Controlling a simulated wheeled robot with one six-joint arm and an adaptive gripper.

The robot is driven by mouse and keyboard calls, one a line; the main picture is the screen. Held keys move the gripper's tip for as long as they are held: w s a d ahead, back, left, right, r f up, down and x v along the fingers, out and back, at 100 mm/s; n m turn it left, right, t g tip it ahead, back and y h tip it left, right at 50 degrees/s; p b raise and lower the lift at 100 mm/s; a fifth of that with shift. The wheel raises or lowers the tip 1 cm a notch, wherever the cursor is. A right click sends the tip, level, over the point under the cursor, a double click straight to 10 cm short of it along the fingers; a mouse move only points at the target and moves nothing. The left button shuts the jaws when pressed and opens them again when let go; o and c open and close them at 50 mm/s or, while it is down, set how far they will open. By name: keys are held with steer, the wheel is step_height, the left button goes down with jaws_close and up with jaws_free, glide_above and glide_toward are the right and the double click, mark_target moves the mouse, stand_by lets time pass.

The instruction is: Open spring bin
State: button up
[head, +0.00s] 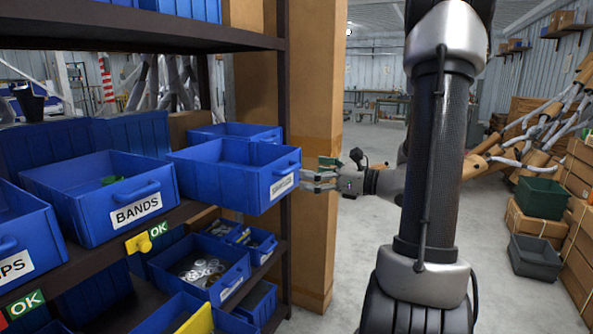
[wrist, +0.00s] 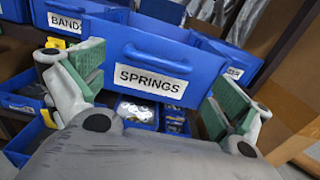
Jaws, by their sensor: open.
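The blue bin labelled SPRINGS (head: 225,178) is on the middle shelf level. It sticks out past the shelf's front edge, further forward than its neighbours. Its inside shows no contents from here. In the wrist view the SPRINGS bin (wrist: 180,50) faces me, with its blue handle (wrist: 157,58) above the white label. My gripper (head: 319,174) is in front of the bin's label face. In the wrist view my gripper (wrist: 150,82) is open, with one green-padded finger on each side of the label. Neither finger is closed on the handle; whether they touch the bin I cannot tell.
The BANDS bin (head: 115,195) stands to the left, and another blue bin (head: 235,131) sits beyond. Below is a bin of round metal parts (head: 198,272). A shelf post and a tall cardboard-coloured column (head: 315,130) stand close by my gripper. Grey floor (head: 350,250) is clear.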

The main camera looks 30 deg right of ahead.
steer(key=v, duration=0.5)
steer(key=shift+s+d, duration=0.25)
steer(key=shift+s, duration=0.1)
